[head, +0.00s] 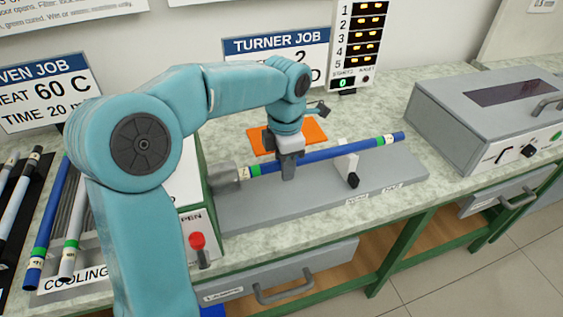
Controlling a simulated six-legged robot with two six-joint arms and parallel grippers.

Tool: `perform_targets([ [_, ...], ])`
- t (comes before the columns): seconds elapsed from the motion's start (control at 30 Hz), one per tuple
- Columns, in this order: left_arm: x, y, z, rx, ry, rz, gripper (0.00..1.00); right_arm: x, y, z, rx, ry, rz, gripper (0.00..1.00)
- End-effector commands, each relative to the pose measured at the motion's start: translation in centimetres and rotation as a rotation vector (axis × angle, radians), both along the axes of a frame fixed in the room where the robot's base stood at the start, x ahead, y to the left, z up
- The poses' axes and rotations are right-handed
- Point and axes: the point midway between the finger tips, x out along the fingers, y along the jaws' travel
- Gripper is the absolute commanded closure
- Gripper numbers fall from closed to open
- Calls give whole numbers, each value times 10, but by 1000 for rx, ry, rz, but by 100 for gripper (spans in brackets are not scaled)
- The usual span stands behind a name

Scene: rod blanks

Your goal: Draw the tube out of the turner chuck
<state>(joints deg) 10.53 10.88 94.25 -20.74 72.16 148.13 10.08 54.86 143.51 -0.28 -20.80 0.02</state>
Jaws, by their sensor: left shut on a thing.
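The blue tube (326,154) lies nearly level over the grey turner bed, with a green band and pale label near its left end and pale and dark marks near its right end. Its left end meets the grey chuck (223,177); I cannot tell whether it is still inside. My left gripper (288,171) is shut on the tube just right of the green band. The tube also passes over a white upright rest (346,163) with a black knob. My right gripper is not in view.
A grey oven-like box (490,115) stands at right. An orange mat (314,133) lies behind the tube. A red-topped lever (198,243) stands near the front. Several rods lie at left by the cooling label (75,281). Sign boards and a numbered display (357,45) stand behind.

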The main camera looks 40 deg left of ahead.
Motion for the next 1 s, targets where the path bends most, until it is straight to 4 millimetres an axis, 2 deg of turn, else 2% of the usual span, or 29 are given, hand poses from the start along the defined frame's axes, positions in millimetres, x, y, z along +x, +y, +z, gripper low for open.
perform_targets([
  [1.0, 40, -21, 3, 0, 1, -1, 86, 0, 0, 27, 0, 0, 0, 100],
])
